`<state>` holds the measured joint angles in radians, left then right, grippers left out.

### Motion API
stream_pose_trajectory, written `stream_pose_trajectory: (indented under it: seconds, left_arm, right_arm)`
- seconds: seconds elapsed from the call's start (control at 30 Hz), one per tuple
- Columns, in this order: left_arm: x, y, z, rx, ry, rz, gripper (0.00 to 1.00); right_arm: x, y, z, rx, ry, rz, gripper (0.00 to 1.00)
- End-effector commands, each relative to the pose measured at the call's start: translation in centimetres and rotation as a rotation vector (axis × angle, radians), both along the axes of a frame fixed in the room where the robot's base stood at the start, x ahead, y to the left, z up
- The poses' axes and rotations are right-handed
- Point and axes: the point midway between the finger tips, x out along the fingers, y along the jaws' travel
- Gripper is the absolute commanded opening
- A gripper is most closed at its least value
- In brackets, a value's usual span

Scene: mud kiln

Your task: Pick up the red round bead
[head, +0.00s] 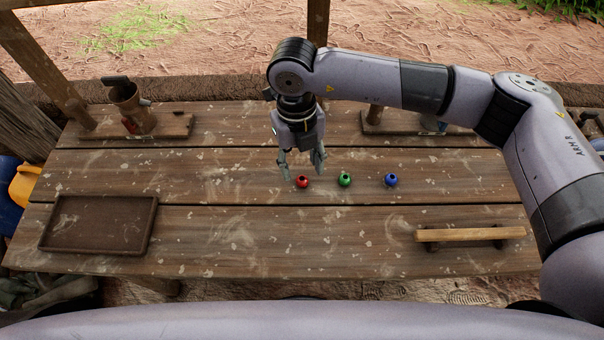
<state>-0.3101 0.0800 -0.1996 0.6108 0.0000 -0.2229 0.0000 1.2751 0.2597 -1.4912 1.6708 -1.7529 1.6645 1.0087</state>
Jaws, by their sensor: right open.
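The red round bead (302,182) lies on the wooden table, in a row with a green bead (345,179) and a blue bead (391,180) to its right. My right gripper (302,172) points down with its fingers spread, just above and behind the red bead in the picture. One finger is to the bead's left and the other is above its right side. The gripper is open and holds nothing. I cannot tell the exact height of the fingertips over the table. My left gripper is not in view.
A shallow brown tray (145,226) lies at the table's left. A wooden bar (470,234) on dark supports is at the right front. A brown cup-like vessel (127,101) on a board stands back left. The table's middle front is clear.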

Motion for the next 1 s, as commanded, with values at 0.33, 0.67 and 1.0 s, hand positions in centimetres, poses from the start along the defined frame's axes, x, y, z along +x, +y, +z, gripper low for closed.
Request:
stream_pose_trajectory:
  seconds: [0.33,0.67,1.0]
  left_arm:
    - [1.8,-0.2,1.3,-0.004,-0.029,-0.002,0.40]
    - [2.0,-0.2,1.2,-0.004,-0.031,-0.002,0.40]
    - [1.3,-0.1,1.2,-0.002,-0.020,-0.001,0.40]
  right_arm:
    - [-0.7,-0.1,-3.9,0.000,0.001,0.000,0.45]
    - [-0.7,-0.1,-3.9,0.000,0.000,0.000,0.36]
    - [-0.7,-0.1,-3.9,0.000,0.000,0.000,0.14]
